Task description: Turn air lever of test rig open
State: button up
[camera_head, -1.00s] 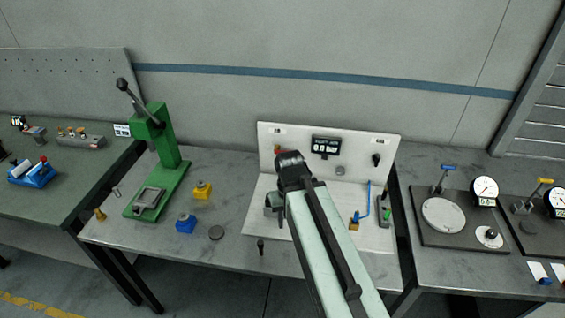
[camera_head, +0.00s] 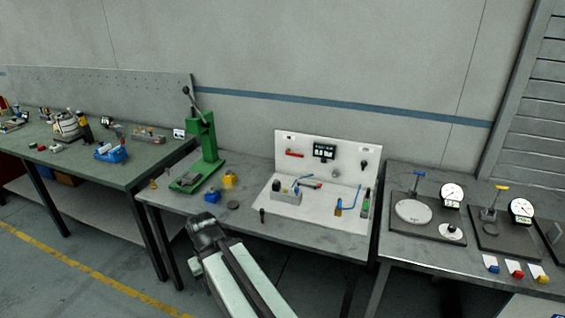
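The test rig is a white base with an upright white back panel (camera_head: 345,152) on the middle bench. The panel carries a red lever (camera_head: 294,154) at its upper left, lying about level, and a black knob or lever (camera_head: 364,166) at its right. Labels beside them are too small to read, so I cannot tell which is the air lever. A small dark display (camera_head: 324,151) sits between them. My arm reaches up from the bottom, left of the rig and in front of the bench. Its dark end part shows, but no gripper fingers are visible.
On the rig's base stand a grey block (camera_head: 286,197), a blue bent tube (camera_head: 351,201) and a green-marked part (camera_head: 366,203). A green press (camera_head: 205,150) stands left. Gauge stands (camera_head: 425,215) occupy the right bench. Open floor lies in front of the benches.

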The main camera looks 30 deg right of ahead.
aim_at(288, 152)
jog(key=u, duration=0.05)
jog(key=i, duration=1.5)
jog(key=z, duration=0.4)
jog(key=k, duration=0.55)
jog(key=z, duration=0.2)
jog(key=i, duration=1.05)
jog(key=u, duration=0.1)
